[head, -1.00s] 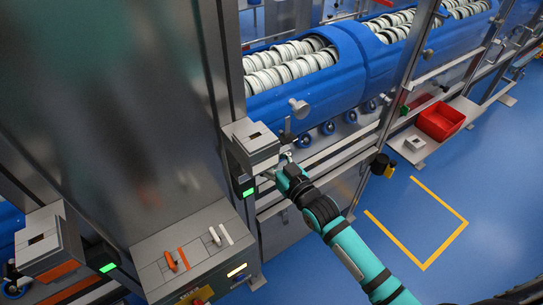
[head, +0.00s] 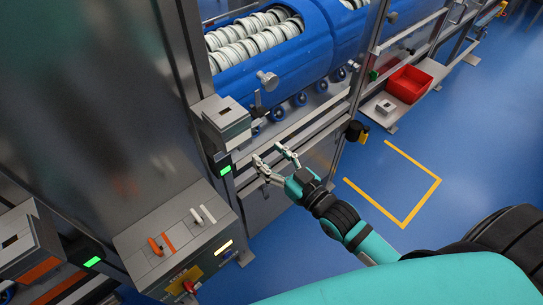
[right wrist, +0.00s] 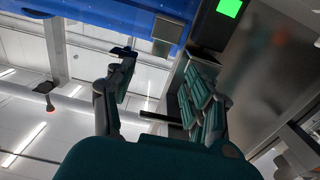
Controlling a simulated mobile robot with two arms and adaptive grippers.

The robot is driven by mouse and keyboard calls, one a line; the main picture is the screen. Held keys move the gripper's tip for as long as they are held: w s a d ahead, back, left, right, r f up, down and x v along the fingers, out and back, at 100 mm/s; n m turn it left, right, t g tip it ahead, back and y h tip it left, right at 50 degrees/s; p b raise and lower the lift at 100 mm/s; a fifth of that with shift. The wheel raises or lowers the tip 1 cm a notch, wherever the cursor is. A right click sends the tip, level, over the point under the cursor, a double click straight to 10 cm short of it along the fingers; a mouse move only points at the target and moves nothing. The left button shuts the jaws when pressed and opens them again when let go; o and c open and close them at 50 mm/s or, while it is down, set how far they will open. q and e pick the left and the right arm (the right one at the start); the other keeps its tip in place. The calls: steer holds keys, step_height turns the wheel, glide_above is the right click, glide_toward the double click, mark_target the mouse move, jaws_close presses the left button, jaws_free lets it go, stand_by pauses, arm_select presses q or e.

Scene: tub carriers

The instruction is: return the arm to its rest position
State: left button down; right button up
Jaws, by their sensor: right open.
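My right gripper (head: 272,163) is open and empty in the head view, in front of the metal rails beside the tall steel cabinet. It is below and to the right of a grey box-shaped unit (head: 224,121) and apart from it. In the right wrist view its two fingers (right wrist: 158,105) are spread with nothing between them. My right arm comes in from the lower right of the head view. My left gripper is not in view.
The steel cabinet (head: 85,90) fills the left, with a control panel (head: 178,243) at its foot. Blue tub carriers (head: 285,55) with white rolls stand behind the rails. A red bin (head: 408,84) sits on a low shelf. The blue floor inside the yellow marking (head: 392,180) is clear.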

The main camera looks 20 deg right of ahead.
stand_by(0.3)
steer(key=s+d+f+m+g+h+b, duration=0.1)
steer(key=s+d+f+g+h, duration=0.15)
steer(key=f, duration=0.95)
steer(key=s+d+f+g+h+b, duration=0.1)
steer(key=s+d+f+g, duration=0.2)
steer(key=f, duration=1)
steer(key=s+d+f+m+g+h+b, duration=0.15)
steer(key=s+f, duration=0.25)
steer(key=f, duration=0.8)
steer(key=s+f+g+b, duration=0.1)
steer(key=s+f+g, duration=0.3)
steer(key=s+f, duration=0.6)
steer(key=s+f+g+h+b, duration=0.1)
steer(key=s+f+g, duration=0.4)
steer(key=s+f, duration=0.6)
steer(key=s+n+b, duration=0.1)
steer(key=s, duration=0.7)
steer(key=shift+f, duration=0.15)
steer(key=shift+a, duration=0.1)
